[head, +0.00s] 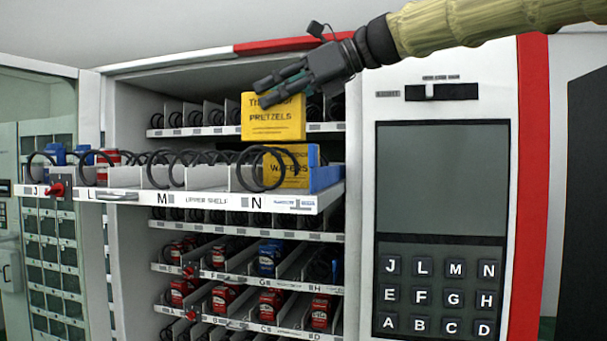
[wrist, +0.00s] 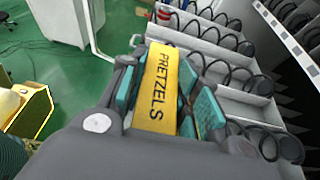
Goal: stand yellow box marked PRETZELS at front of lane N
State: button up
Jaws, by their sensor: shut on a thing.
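The yellow PRETZELS box (head: 272,125) is upright in the head view, above lane N of the pulled-out upper shelf. My gripper (head: 266,94) is shut on its upper part from above. In the wrist view the box's PRETZELS-marked top (wrist: 158,88) sits between the teal finger pads. Lane N (head: 256,203) is labelled on the shelf's front edge at right. A yellow WAFERS box (head: 286,172) stands in lane N behind a black coil. The PRETZELS box appears apart from the shelf, but its exact depth over the lane is unclear.
The upper shelf (head: 190,201) sticks out of the machine, with black coils and dividers in lanes J to N. A blue side piece (head: 327,177) borders lane N on the right. The keypad panel (head: 438,298) stands right of it. Lower shelves hold red and blue items.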

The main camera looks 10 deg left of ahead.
aim_at(278, 140)
jog(key=f, duration=0.4)
jog(key=shift+s+d+f, duration=0.15)
jog(key=shift+s+d, duration=0.15)
jog(key=shift+d, duration=0.05)
jog(key=shift+w+d+f, duration=0.15)
jog(key=shift+f, duration=0.15)
jog(key=f, duration=0.2)
jog(key=f+p, duration=0.1)
jog(key=shift+a+f, duration=0.2)
jog(key=shift+f, duration=0.15)
jog(key=shift+d+f, duration=0.15)
jog(key=shift+f, duration=0.15)
jog(key=shift+a, duration=0.2)
jog(key=o, duration=1.2)
jog(key=shift+d+f, duration=0.1)
jog(key=shift+f, duration=0.05)
jog(key=shift+c, duration=0.2)
